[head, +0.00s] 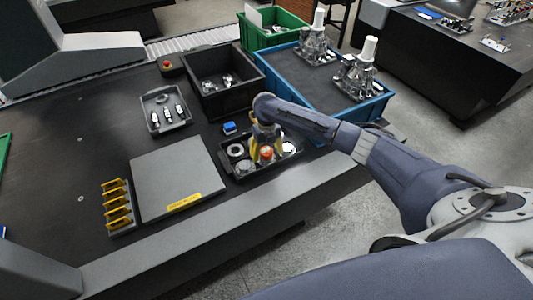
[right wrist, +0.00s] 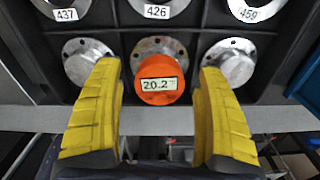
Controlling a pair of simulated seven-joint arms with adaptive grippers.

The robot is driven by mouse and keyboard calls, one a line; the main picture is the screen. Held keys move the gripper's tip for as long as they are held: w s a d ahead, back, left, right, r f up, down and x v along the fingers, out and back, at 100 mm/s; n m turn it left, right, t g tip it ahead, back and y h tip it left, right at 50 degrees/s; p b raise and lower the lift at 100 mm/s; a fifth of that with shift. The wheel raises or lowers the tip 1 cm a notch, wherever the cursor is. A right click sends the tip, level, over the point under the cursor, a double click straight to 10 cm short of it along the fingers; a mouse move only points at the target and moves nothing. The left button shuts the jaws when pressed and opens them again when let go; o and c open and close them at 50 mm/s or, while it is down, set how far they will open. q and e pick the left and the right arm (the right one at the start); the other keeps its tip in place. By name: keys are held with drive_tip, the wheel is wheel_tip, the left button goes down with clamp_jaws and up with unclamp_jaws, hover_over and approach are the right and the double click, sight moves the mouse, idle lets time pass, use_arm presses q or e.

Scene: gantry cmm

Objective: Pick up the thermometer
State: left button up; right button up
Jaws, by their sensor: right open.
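The thermometer is an orange round piece (head: 267,153) in the black parts tray (head: 226,166). In the right wrist view the thermometer (right wrist: 158,88) has a display reading 20.2 and sits on a metal flange (right wrist: 152,46). My right gripper (head: 264,142) is over the tray. In the right wrist view its yellow fingers (right wrist: 157,72) are open, one on each side of the thermometer, with gaps to both. Nothing is held. In the head view the arm and fingers partly hide the tray. My left gripper is not in view.
Several metal flanges, some numbered like the 426 one (right wrist: 157,10), surround the thermometer closely. A grey plate (head: 175,180), a yellow clamp rack (head: 117,207), a small blue block (head: 229,128) and a black bin (head: 208,95) are nearby. A blue bin (head: 374,108) stands behind my right arm.

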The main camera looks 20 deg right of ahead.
drive_tip(key=c, duration=1.5)
